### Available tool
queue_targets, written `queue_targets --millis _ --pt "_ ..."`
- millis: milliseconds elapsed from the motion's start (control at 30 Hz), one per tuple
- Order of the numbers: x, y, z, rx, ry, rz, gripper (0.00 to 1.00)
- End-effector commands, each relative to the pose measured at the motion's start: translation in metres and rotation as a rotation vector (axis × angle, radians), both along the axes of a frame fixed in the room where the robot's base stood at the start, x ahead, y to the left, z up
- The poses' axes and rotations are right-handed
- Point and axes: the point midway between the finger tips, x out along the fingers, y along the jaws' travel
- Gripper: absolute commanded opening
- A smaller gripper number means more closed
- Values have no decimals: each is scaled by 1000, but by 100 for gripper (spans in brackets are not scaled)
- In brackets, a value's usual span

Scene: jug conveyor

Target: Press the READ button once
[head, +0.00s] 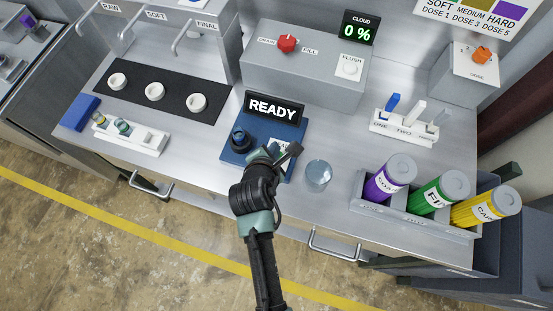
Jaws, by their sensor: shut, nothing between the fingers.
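The blue reader (229,155) sits on the steel counter, with a black display (272,107) reading "READY" at its back. A dark round socket (241,137) stands on its left side. A small white patch (276,142) shows on its right side, mostly hidden by my gripper; I cannot make out the READ button itself. My gripper (294,150) is shut and empty, over the right part of the reader. I cannot tell whether it touches the reader.
A clear glass (318,174) stands close to the right of my gripper. Further right is a grey bin (398,219) with purple, green and yellow canisters. A white rack (404,129) and a grey valve box (305,75) stand behind. A white vial rack (137,141) is at left.

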Motion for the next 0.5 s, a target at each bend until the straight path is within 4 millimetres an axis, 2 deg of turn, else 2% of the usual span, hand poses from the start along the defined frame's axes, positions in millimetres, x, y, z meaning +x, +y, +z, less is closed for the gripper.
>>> queue_targets --millis 33,133,500 --pt "0 0 -11 0 1 -1 0" --pt "0 0 -19 0 1 -2 0" --pt "0 0 -22 0 1 -1 0"
